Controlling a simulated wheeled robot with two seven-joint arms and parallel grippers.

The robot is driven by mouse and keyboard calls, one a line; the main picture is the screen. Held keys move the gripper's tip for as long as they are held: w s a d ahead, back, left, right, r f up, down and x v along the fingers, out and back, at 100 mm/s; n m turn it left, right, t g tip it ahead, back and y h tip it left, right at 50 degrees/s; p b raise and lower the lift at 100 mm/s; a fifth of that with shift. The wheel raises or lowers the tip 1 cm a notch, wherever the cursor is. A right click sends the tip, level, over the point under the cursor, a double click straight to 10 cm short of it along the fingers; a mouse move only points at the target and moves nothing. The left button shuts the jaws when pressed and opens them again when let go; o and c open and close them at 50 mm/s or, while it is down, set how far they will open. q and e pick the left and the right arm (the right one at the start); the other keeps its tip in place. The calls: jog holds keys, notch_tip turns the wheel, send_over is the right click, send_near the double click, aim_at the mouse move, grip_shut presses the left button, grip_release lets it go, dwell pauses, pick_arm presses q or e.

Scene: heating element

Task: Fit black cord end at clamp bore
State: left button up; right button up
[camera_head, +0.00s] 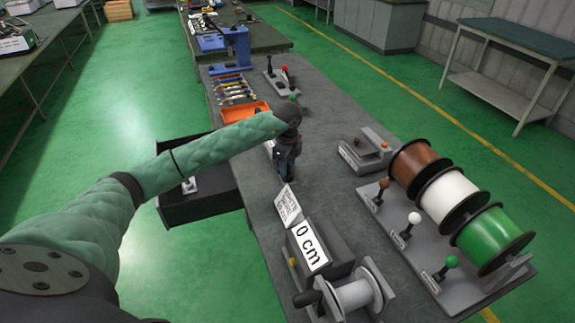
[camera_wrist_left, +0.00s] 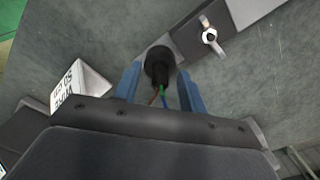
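The black cord end (camera_wrist_left: 159,65) is a short, dark cylinder between the blue fingertips of my left gripper (camera_wrist_left: 161,72) in the left wrist view. Brown, green and blue wires come out of it toward the camera. In the head view my left gripper (camera_head: 285,167) points down over the bench; the cord end is hard to make out.
A measuring box reading 0 cm (camera_head: 312,245) and a small white sign (camera_head: 287,206) stand nearer on the bench. Brown, white and green wire spools (camera_head: 458,198) stand at right. An orange tray (camera_head: 243,111) lies beyond my arm. A dark open drawer (camera_head: 205,205) juts out at left.

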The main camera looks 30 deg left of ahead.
aim_at(288, 163)
pick_arm(q)
jog(key=shift+r, duration=0.1)
notch_tip(288, 163, up, 6)
jog(key=b, duration=0.2)
jog(key=shift+r+b, duration=0.15)
jog(key=shift+b, duration=0.15)
jog(key=shift+r, duration=0.65)
